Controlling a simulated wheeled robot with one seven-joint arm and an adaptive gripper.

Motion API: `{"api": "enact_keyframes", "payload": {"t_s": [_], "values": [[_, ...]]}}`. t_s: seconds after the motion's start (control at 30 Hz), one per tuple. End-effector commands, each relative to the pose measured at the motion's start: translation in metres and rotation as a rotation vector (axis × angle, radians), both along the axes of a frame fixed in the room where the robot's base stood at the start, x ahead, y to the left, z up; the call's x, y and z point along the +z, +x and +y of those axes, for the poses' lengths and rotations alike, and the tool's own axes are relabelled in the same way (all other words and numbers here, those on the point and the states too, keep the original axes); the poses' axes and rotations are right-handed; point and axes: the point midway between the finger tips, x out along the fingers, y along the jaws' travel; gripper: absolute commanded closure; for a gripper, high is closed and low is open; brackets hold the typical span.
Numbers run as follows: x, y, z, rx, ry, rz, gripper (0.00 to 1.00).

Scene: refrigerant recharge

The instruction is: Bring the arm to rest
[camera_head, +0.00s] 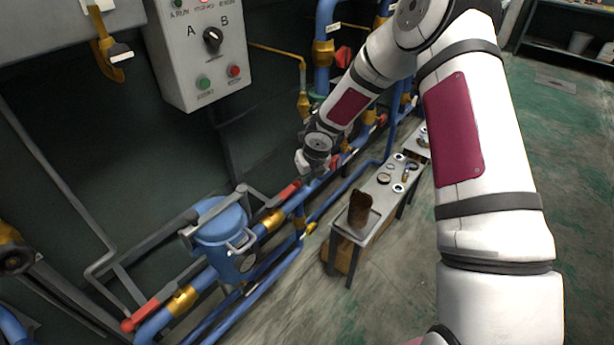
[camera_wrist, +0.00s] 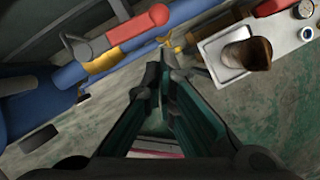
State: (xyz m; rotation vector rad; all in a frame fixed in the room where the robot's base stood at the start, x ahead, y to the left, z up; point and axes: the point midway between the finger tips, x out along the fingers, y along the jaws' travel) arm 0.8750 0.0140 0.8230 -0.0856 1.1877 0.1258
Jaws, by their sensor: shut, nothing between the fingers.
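My arm reaches from the right side of the head view up and over toward the blue pipes. In the head view its wrist end hangs near the pipes, and my gripper is mostly hidden behind the wrist. In the wrist view my gripper (camera_wrist: 163,75) points away from the camera with its fingers together and nothing between them. Below and beyond the fingertips, the blue pipe with a red valve handle (camera_wrist: 130,28) passes at the upper left. The fingers look apart from the pipe and from the bench.
A blue canister (camera_head: 222,240) sits on the pipework at lower left. A small bench (camera_head: 345,228) carries a brown rusty cup (camera_head: 360,208) and several small parts. A grey control box (camera_head: 198,50) with a knob hangs on the wall.

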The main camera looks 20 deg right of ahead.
Motion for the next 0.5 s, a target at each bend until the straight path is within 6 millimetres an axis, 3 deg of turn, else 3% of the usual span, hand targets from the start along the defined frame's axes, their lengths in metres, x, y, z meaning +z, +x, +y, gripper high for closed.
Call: {"api": "enact_keyframes", "payload": {"t_s": [0.27, 0.37, 0.5], "values": [[0.008, -0.001, -0.003, -0.031, 0.0, -0.002, 1.0], [0.031, -0.004, -0.01, -0.132, -0.001, -0.008, 1.0], [0.087, -0.019, -0.028, -0.397, 0.014, -0.031, 1.0]]}}
